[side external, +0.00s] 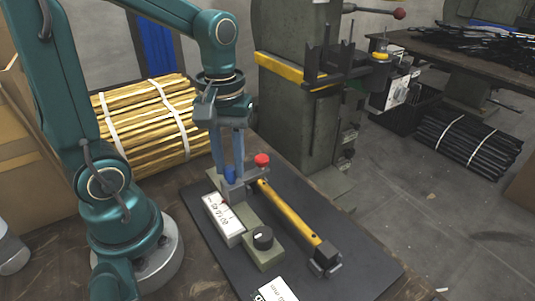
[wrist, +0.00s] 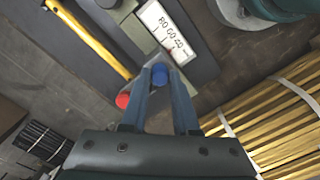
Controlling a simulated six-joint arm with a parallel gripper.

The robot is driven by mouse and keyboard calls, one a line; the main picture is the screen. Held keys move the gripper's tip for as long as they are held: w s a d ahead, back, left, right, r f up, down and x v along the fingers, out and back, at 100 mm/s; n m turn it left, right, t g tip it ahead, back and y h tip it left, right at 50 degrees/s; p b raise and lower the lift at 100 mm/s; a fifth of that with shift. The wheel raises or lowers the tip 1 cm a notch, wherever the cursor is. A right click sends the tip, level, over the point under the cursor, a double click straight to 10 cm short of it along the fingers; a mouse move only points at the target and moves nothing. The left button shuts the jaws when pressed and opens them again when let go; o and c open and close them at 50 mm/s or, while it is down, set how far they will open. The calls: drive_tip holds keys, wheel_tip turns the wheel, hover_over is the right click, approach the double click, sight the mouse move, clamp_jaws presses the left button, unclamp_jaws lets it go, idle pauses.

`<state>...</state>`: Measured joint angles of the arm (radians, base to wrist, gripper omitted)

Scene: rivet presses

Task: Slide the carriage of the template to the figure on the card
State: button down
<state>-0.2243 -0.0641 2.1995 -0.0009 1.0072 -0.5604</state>
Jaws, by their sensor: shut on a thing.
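My gripper (side external: 232,180) is shut on the blue knob (wrist: 160,74) of the grey carriage (side external: 240,186). The carriage also carries a red knob (side external: 262,160), seen beside the fingers in the wrist view (wrist: 123,101). A white scale (side external: 223,218) lies beside the carriage; 80, 60 and 40 are legible in the wrist view (wrist: 168,32). The carriage is near the low-number end, its exact reading too small to tell. A yellow bar (side external: 289,214) runs along the template to a dark end block (side external: 325,261). The white card (side external: 276,290) is cut off by the lower edge; its figure is unreadable.
A black knob (side external: 263,237) on a grey-green block stands by the scale. The dark mat (side external: 350,265) is clear to the right. A bundle of yellow rods (side external: 150,125) lies behind, and a press (side external: 300,110) stands beyond the bench.

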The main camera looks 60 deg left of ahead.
drive_tip(key=c, duration=0.7)
unclamp_jaws()
drive_tip(key=shift+o, duration=0.2)
drive_tip(key=shift+r, duration=0.1)
drive_tip(key=shift+r, duration=2.5)
